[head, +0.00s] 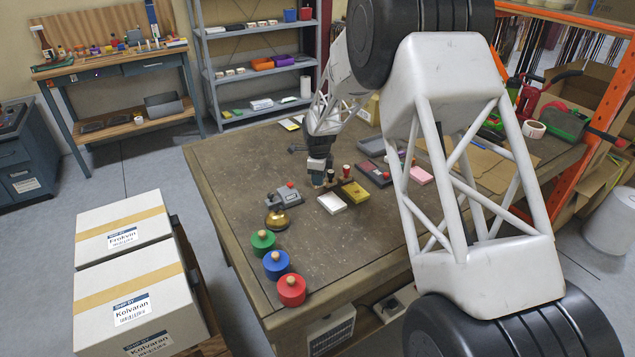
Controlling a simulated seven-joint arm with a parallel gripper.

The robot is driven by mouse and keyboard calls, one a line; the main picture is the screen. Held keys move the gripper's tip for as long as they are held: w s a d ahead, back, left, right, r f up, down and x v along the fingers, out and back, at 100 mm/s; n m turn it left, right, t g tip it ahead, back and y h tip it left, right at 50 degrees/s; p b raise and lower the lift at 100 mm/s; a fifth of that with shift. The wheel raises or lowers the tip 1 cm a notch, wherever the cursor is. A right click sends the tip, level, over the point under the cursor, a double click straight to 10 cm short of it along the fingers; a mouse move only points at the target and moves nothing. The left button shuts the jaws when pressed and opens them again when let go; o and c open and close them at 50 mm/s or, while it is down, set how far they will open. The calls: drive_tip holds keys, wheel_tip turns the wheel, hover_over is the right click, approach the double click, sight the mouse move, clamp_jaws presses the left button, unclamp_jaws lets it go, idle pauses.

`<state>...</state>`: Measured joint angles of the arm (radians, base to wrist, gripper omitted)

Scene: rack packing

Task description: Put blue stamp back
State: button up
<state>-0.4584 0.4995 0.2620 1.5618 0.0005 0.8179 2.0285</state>
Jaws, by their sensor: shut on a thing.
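My gripper (318,180) is over the middle of the workbench, pointing down. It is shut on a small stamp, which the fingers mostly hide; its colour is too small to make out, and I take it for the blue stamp. Just right of the gripper is a low brown stamp rack (338,184). A dark-handled stamp (331,175) and a red-handled stamp (346,170) stand upright at it. The held stamp is beside or over the rack's left end; I cannot tell whether it touches the rack.
A grey device (285,196) and a brass bell (276,219) are to the left. Green, blue and red round pots (276,264) line the left edge. The front middle of the workbench (345,255) is clear.

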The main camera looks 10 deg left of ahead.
drive_tip(key=shift+w+a+f, duration=0.1)
drive_tip(key=shift+w+a, duration=0.15)
drive_tip(key=shift+w, duration=0.25)
drive_tip(key=shift+w+a, duration=0.25)
drive_tip(key=shift+w, duration=0.25)
drive_tip(key=shift+f, duration=1.75)
drive_tip(key=shift+f, duration=0.1)
drive_tip(key=o, duration=0.8)
wheel_tip(320, 180, up, 12)
drive_tip(key=shift+r, duration=0.1)
